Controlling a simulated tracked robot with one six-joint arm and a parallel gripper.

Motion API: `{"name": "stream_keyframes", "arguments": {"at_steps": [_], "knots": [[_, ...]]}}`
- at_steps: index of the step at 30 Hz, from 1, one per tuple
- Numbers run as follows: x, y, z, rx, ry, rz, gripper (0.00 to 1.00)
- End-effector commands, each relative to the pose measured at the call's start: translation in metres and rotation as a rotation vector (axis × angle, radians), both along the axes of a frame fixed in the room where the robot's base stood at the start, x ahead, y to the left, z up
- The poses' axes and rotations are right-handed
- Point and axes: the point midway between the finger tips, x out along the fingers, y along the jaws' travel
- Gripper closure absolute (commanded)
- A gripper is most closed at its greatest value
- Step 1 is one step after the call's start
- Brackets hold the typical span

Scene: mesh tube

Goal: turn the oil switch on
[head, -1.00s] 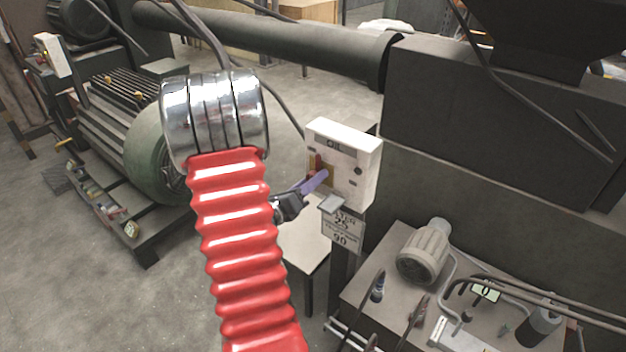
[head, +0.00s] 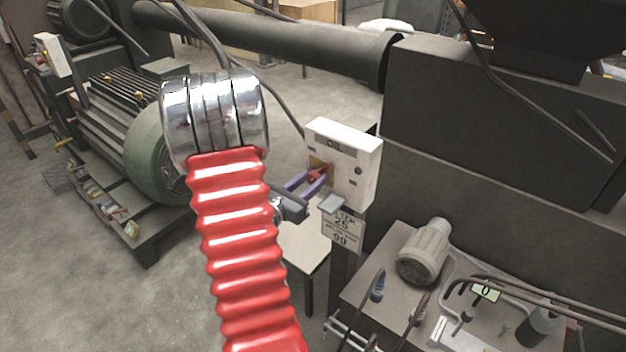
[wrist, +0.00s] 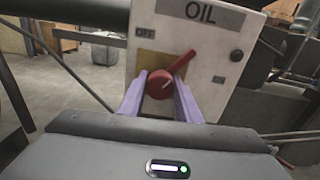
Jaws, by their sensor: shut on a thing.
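The white oil switch box (head: 350,155) is marked OIL and stands right of the red hose in the head view. It also fills the upper middle of the wrist view (wrist: 200,45). Its red knob (wrist: 161,84) has a lever that points up and right, between the OFF label (wrist: 145,33) at upper left and a small label (wrist: 219,80) at lower right. My gripper (wrist: 160,92) has its purple fingers on either side of the knob and is shut on it. In the head view the gripper (head: 308,180) reaches the box from the left, and the hose hides part of my arm.
A ribbed red hose (head: 240,250) with a metal collar fills the front middle. A sign (head: 342,232) hangs below the box. A table (head: 400,290) with a grey motor and pipes stands at lower right. A green motor (head: 160,160) is at left.

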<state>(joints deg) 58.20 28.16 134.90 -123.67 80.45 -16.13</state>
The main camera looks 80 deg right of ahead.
Motion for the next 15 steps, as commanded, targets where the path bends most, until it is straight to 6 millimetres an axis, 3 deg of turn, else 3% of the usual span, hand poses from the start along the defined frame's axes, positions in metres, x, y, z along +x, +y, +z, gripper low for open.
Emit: {"name": "stream_keyframes", "arguments": {"at_steps": [15], "knots": [[0.0015, 0.0002, -0.0019, -0.188, -0.448, 0.003, 0.92]]}}
